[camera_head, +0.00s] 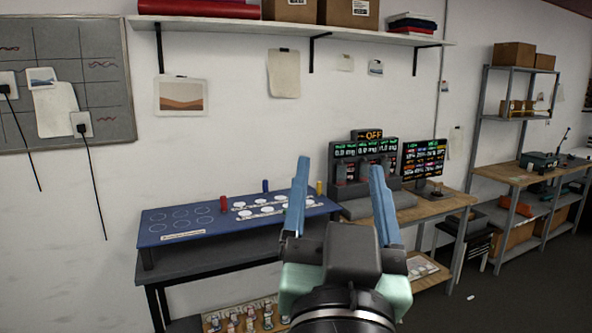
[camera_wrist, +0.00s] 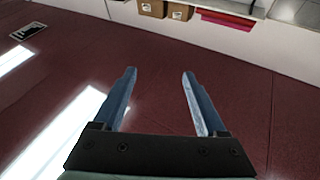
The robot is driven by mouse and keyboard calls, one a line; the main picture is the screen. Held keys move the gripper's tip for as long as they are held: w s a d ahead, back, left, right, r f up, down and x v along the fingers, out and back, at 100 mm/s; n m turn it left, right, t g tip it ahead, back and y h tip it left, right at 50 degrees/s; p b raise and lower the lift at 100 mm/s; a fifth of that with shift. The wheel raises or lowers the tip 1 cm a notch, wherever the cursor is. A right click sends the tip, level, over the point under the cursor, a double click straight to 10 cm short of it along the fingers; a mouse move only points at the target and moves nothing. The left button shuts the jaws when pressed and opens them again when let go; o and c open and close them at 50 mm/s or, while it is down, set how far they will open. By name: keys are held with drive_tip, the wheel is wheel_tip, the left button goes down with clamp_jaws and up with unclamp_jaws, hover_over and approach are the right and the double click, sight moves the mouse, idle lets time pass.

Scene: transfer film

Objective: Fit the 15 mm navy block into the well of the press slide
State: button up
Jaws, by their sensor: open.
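My gripper (camera_head: 339,165) is raised in front of the benches, its two blue fingers spread and nothing between them. It also shows open and empty in the wrist view (camera_wrist: 157,72). A small dark blue upright piece (camera_head: 265,185) stands at the back of the blue-topped table; it may be the navy block, but its size cannot be told. A dark machine with lit displays (camera_head: 364,150) and an "OFF" sign stands on the wooden bench behind my gripper. It may be the press; I cannot make out a slide or well, and my fingers partly cover this area.
The blue-topped table (camera_head: 165,222) carries ringed spots, white discs, a red piece (camera_head: 223,203) and a yellow piece (camera_head: 319,187). A lower shelf (camera_head: 215,322) holds several small items. A wall shelf (camera_head: 235,24) runs above. A metal rack (camera_head: 480,120) stands at right.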

drive_tip(key=s+a+r+n+t+y, duration=0.1)
drive_tip(key=s+a+r+t, duration=0.1)
drive_tip(key=s+r, duration=0.2)
drive_tip(key=s+a+r+n+t+y, duration=0.1)
drive_tip(key=s+a+r+t, duration=0.1)
drive_tip(key=r, duration=0.5)
drive_tip(key=shift+s+a+r+n+t+y, duration=0.4)
drive_tip(key=shift+s+t, duration=0.2)
drive_tip(key=shift+s, duration=0.3)
drive_tip(key=shift+d, duration=0.1)
